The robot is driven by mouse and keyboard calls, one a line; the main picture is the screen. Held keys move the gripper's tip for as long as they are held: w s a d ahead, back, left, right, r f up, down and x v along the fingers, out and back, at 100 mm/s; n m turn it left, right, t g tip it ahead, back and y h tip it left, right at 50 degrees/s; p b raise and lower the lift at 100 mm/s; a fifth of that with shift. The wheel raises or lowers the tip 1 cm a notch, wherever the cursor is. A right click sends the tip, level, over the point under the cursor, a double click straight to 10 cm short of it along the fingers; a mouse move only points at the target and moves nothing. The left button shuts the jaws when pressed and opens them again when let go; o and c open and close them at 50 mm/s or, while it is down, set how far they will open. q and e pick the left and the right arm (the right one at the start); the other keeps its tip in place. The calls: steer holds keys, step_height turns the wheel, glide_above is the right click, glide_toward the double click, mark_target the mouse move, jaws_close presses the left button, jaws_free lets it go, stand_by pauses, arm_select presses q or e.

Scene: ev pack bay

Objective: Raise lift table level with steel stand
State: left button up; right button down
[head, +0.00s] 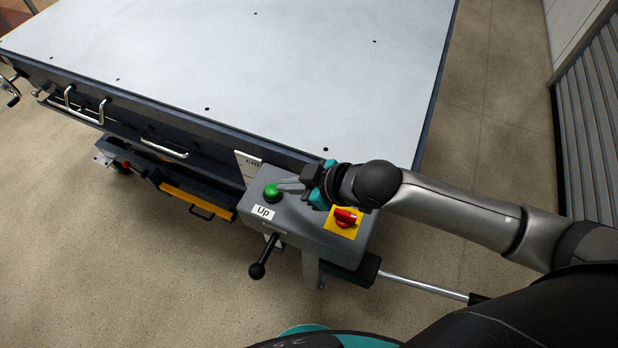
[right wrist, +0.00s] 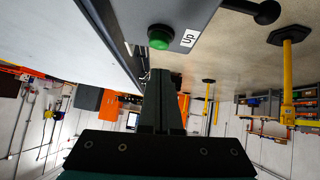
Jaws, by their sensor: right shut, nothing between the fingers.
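The lift table (head: 270,60) has a wide pale flat top and dark grey sides and fills much of the head view. A grey control box (head: 295,222) is at its near corner, with a green button (head: 271,192) beside a label reading "Up". My right gripper (head: 280,186) is shut and empty, its fingertips right by the green button. The right wrist view shows the closed fingers (right wrist: 162,85) pointing toward the green button (right wrist: 160,37); I cannot tell if they touch it. I cannot make out the steel stand. My left gripper is not in view.
A red rotary switch (head: 345,217) on a yellow plate sits on the box near my right wrist. A black-knobbed lever (head: 258,270) sticks out in front. Metal handles (head: 165,148) line the table side. Open floor (head: 120,270) lies at the lower left.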

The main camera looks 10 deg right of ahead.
steer(key=v, duration=0.6)
steer(key=shift+d+r, duration=0.1)
stand_by(0.8)
